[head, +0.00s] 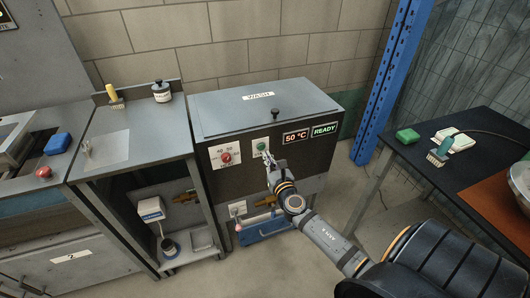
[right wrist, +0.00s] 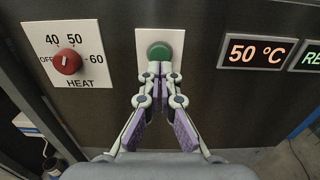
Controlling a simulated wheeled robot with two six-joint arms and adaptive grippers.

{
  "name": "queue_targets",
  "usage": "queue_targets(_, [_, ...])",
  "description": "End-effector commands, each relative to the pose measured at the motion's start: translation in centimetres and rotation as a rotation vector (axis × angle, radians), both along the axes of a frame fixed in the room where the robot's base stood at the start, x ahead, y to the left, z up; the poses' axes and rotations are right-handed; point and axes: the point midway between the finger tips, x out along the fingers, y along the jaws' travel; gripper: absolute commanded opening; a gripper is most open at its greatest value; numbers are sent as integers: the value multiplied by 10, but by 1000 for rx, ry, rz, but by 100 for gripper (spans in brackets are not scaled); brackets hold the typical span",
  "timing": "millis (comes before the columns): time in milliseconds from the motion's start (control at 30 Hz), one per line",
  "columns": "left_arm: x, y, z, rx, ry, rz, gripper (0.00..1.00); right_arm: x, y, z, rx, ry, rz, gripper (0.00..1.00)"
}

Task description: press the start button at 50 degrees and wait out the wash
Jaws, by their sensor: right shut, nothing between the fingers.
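The washer (head: 262,140) is a dark box with a grey lid marked WASH. Its green start button (right wrist: 160,52) sits on a white plate; it also shows in the head view (head: 261,146). My right gripper (right wrist: 160,68) is shut and empty, its fingertips at the button's lower edge; I cannot tell whether they touch it. The red heat knob (right wrist: 67,62) is left of the button, its mark pointing up toward 50. The temperature display (right wrist: 257,52) reads 50 °C, and the status display (head: 325,130) reads READY. My left gripper is not in view.
A counter (head: 130,145) with a jar (head: 162,92) and a brush stands left of the washer. Pipes and a blue tray (head: 264,231) are below.

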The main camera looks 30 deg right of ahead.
Motion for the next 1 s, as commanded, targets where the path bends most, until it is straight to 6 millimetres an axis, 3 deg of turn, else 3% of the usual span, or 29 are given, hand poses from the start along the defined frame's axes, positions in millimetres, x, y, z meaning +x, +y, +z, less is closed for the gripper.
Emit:
queue_targets(200, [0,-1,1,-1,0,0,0,25,-6,0,0,0,0,0])
queue_targets(633, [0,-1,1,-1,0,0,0,30,-7,-1,0,1,0,0])
queue_targets(833, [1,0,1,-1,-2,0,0,47,-11,0,1,-1,-1,0])
queue_targets(1000, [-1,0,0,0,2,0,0,48,-12,2,-1,-3,0,0])
